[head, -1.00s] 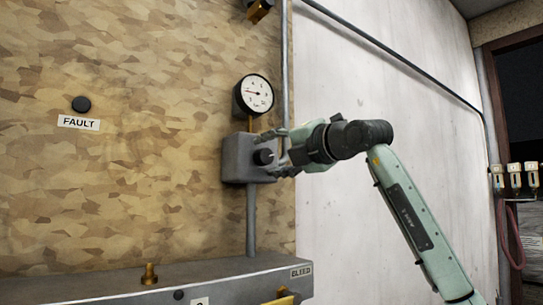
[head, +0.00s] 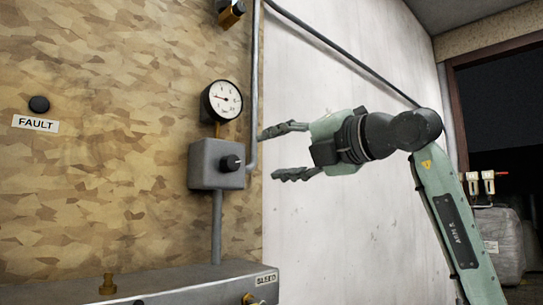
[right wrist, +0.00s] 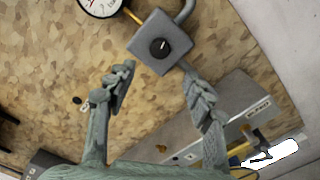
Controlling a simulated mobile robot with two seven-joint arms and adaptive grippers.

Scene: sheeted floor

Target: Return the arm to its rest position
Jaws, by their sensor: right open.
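My right gripper (head: 292,152) is open and empty in the head view, to the right of a grey box with a black knob (head: 231,163) and clear of it. Its two fingers point left toward the wall. In the right wrist view the gripper (right wrist: 160,92) shows its two fingers spread, with the grey box (right wrist: 176,40) beyond them and nothing between them. My right arm (head: 445,215) rises from the lower right of the head view. My left gripper is in neither view.
A round gauge (head: 222,101) sits above the grey box on the patterned board. A grey ledge (head: 190,287) with a BLEED label (head: 266,279) runs below. A FAULT label (head: 35,123) is at the left. A doorway (head: 500,110) opens at the right.

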